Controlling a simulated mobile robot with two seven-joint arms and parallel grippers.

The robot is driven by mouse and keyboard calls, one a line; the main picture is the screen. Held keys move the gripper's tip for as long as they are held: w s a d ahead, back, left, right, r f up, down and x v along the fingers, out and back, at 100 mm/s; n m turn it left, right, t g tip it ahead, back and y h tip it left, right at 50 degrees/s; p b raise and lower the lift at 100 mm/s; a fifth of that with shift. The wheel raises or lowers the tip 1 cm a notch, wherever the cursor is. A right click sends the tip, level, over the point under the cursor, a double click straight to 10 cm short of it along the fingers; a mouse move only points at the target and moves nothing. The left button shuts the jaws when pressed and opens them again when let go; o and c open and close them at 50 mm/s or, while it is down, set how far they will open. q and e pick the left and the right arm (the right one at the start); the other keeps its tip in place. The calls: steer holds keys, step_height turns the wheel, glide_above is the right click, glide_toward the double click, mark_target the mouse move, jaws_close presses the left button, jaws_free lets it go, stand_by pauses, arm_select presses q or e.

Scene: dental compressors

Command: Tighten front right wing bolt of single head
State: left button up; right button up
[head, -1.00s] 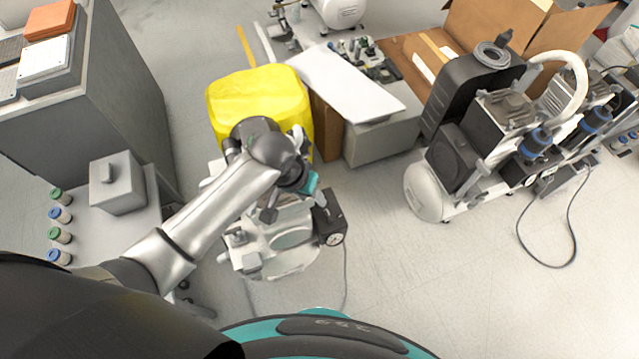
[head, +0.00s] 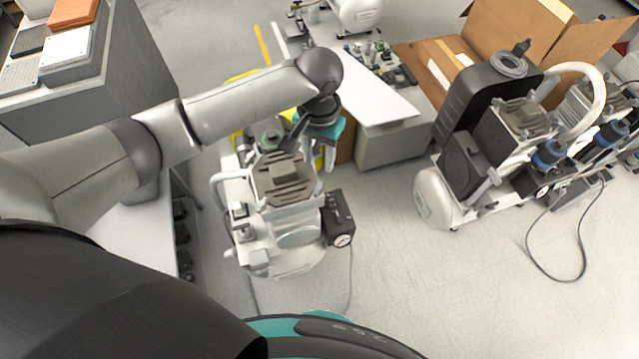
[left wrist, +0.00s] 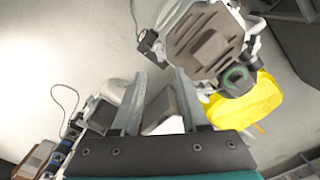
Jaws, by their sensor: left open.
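The single-head compressor (head: 288,180) stands on the floor below me, with a dark ribbed head on top and a white body. It also shows at the top of the left wrist view (left wrist: 203,42). A black box with a round gauge (head: 340,218) is on its right side. I cannot make out the front right wing bolt. My left gripper (head: 328,160) is at the compressor's far right side, pointing down, partly hidden by its own wrist. In the left wrist view its fingers (left wrist: 155,92) are apart, with nothing held between them. My right gripper is not in view.
A yellow object (head: 238,140) is behind the compressor, mostly hidden by my arm. A white-topped grey cabinet (head: 390,138) stands behind to the right. Twin-motor compressors (head: 500,150) with a hose are at right. Clear floor (head: 420,290) lies at front right.

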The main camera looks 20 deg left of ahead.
mark_target(319, 188)
arm_select(q)
step_height(319, 188, down, 11)
steer(key=b, duration=0.3)
steer(key=shift+f, duration=0.1)
jaws_close()
stand_by(0.5)
